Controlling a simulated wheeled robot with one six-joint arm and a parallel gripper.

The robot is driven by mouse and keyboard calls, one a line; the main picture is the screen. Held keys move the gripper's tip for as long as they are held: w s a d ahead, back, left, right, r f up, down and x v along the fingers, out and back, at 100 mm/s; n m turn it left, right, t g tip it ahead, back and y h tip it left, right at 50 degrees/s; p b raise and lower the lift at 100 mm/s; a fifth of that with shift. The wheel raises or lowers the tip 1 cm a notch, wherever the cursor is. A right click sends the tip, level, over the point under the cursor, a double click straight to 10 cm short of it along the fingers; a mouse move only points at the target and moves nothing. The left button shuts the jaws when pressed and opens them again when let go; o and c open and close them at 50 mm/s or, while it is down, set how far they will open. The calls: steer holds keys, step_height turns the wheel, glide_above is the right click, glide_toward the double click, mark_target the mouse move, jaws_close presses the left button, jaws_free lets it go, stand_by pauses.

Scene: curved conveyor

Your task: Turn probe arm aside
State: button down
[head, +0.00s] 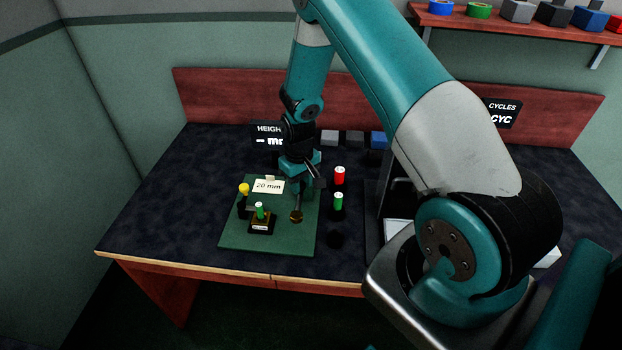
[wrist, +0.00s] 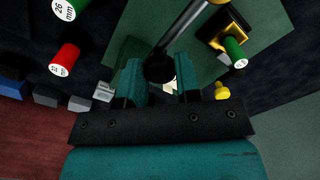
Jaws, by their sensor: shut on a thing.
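The probe arm is a silver rod (wrist: 188,28) with a round black knob (wrist: 160,68) at one end. In the wrist view the knob sits between the two fingers of my gripper (wrist: 159,80), which is shut on it. In the head view my gripper (head: 301,180) is low over the right part of the green board (head: 285,242), and a brass disc (head: 296,217) shows just below it. The rod is mostly hidden there.
A yellow knob (head: 244,188) and a 20 mm card (head: 268,186) are at the board's left and back. Red (head: 340,175) and green (head: 338,202) cylinders stand right of the board. Grey and blue blocks (head: 378,139) line the back. The table's front-left is clear.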

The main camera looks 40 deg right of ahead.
steer(key=shift+w+r, duration=0.1)
steer(key=c, duration=0.8)
jaws_free()
steer(key=shift+d, duration=0.1)
step_height(320, 180, up, 17)
steer(key=b, duration=0.3)
steer(key=shift+r, duration=0.15)
